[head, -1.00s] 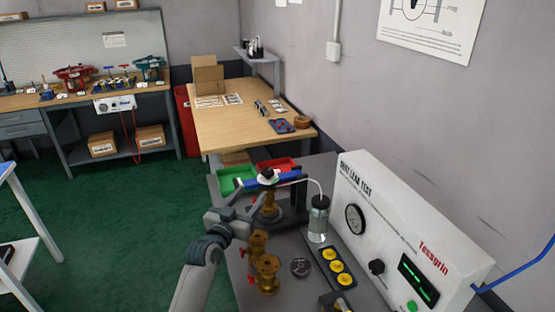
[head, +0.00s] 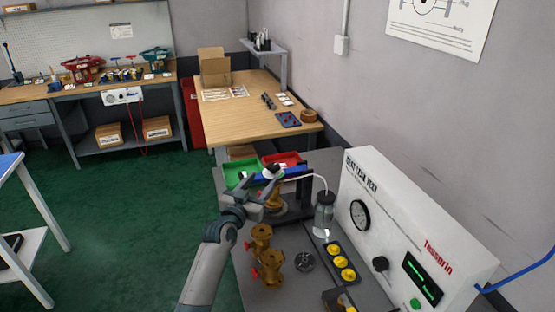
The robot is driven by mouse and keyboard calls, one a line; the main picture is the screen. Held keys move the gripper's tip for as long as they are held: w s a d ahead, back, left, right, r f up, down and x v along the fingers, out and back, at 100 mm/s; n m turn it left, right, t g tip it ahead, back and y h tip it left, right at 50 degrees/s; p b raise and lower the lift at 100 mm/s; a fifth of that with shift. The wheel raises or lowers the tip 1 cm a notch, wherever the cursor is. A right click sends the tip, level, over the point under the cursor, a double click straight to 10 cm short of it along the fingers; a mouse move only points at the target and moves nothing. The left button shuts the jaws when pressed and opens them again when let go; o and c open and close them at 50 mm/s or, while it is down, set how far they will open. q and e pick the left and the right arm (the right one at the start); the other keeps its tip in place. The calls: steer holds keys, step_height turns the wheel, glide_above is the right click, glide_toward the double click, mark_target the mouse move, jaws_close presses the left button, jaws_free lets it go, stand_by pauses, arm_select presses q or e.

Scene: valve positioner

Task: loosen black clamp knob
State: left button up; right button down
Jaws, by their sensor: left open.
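The black clamp knob (head: 271,167) is a small dark cap on top of the clamp, at the blue bar (head: 293,174) of the dark stand (head: 306,195). A brass valve body (head: 274,198) stands under it, partly hidden by my gripper. My left gripper (head: 270,183) is open, with its fingers reaching up close to the knob from the lower left. I cannot tell whether a finger touches the knob. My right gripper is out of view.
Two more brass valves (head: 270,268) with red handles stand in front. Green (head: 241,174) and red (head: 290,159) trays lie behind.

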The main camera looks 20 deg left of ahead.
mark_target(273, 169)
arm_select(q)
steer(key=w+d, duration=0.1)
steer(key=w, duration=1.2)
steer(key=shift+w+d, duration=0.2)
steer(key=shift+w, duration=0.1)
steer(key=c, duration=1.1)
